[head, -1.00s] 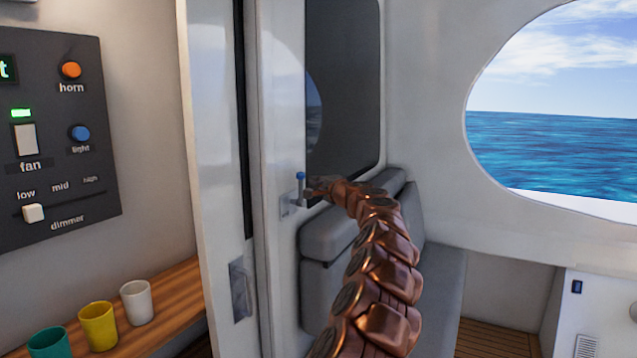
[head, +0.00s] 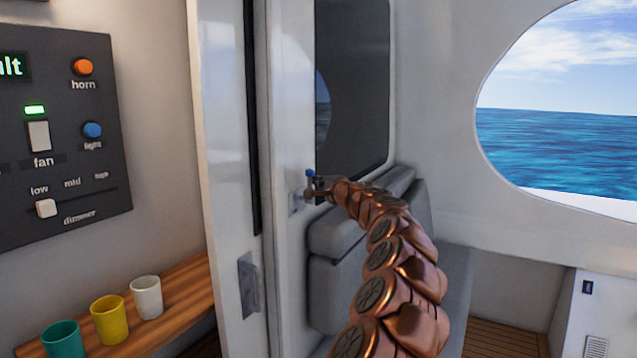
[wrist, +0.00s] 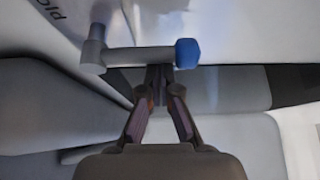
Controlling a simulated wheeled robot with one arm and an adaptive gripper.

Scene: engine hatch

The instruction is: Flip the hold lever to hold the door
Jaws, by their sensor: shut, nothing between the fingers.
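The hold lever (head: 310,175) is a small grey bar with a blue tip, on a bracket on the white panel. It points up in the head view. In the wrist view the lever (wrist: 140,57) lies across the picture, its blue tip at the right and its pivot at the left. Part of the label "hold" shows at the upper left there. My gripper (wrist: 160,78) is shut and empty, its fingertips right at the lever's side; I cannot tell whether they touch. In the head view my gripper (head: 324,187) is just right of the lever, partly hidden by my arm.
A white door edge with a recessed pull (head: 248,286) stands left of the lever. A grey padded seat (head: 338,235) is behind my arm. A control panel (head: 70,130) and a wooden shelf (head: 188,296) with three cups are at the left.

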